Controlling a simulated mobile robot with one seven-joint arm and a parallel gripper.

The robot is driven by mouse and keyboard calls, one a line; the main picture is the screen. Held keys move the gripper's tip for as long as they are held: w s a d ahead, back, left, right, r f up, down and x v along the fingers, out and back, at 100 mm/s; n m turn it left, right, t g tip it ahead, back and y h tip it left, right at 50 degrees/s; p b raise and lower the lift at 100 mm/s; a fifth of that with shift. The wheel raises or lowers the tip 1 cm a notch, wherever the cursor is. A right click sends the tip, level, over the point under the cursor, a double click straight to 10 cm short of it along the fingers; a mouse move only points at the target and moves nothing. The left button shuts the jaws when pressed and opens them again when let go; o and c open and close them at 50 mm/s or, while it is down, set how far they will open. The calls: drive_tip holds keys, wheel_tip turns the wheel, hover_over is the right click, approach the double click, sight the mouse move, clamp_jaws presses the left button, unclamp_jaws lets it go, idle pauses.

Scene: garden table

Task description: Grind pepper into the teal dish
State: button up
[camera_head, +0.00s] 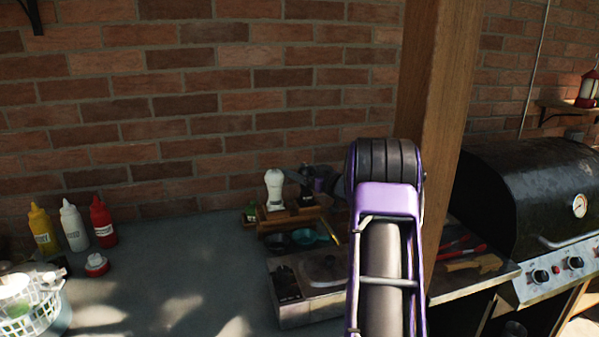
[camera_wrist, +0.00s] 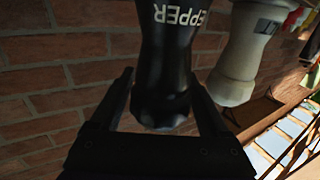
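The black pepper grinder (camera_wrist: 165,65), with white PEPPER lettering, fills the middle of the wrist view. In the head view it is a dark shape (camera_head: 306,197) on the wooden rack, partly hidden by my gripper (camera_head: 295,174). In the wrist view my gripper (camera_wrist: 165,100) is open, with one finger on each side of the grinder and visible gaps beside it. The teal dish (camera_head: 312,236) is low at the front of the rack, partly hidden. Its contents cannot be made out.
A white grinder (camera_head: 274,190) stands just left of the pepper grinder and also shows in the wrist view (camera_wrist: 238,62). A dark bowl (camera_head: 278,242) sits left of the teal dish. A burner (camera_head: 305,295) stands in front.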

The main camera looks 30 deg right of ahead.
drive_tip(key=shift+o, duration=1)
wheel_tip(320, 180, up, 10)
